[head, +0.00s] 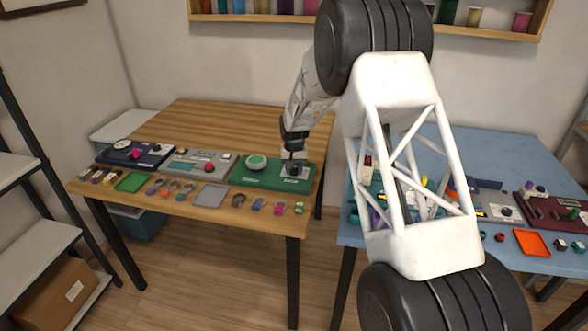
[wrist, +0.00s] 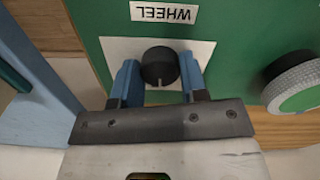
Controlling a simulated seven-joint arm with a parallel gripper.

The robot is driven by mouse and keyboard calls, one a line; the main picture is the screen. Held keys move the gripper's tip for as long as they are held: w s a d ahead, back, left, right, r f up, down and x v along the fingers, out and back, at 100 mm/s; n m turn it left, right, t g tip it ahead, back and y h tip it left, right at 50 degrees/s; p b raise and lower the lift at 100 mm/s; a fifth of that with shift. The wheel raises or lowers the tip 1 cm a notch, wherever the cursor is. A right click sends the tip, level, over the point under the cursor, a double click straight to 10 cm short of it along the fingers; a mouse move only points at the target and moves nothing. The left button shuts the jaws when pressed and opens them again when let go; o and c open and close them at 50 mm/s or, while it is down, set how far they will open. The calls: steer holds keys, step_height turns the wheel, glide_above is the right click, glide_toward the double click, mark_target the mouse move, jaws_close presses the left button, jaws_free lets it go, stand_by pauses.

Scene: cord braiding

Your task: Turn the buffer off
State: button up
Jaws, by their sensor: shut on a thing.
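A green panel (head: 268,178) lies near the front right of the wooden table; it also shows in the wrist view (wrist: 106,58). A black round knob (wrist: 159,62) sits on a white plate (wrist: 118,50) on this panel, under an upside-down "WHEEL" label (wrist: 164,13). My gripper (wrist: 158,72) has its two blue fingers on either side of the knob and is shut on it. In the head view my gripper (head: 294,160) is down over the right part of the panel and hides the knob. The knob's light mark points toward the gripper side.
A green-topped round wheel with a grey rim (wrist: 297,84) stands on the panel beside the knob. A grey panel (head: 202,163) and a dark blue panel (head: 136,154) lie further left. Small coloured parts line the front edge. A blue table (head: 480,150) stands right.

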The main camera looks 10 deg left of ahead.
mark_target(294, 169)
steer(key=n, duration=0.4)
steer(key=shift+n, duration=0.4)
steer(key=n, duration=0.4)
steer(key=shift+n, duration=0.3)
steer(key=o, duration=0.9)
steer(key=shift+r, duration=0.15)
steer(key=shift+r, duration=3.8)
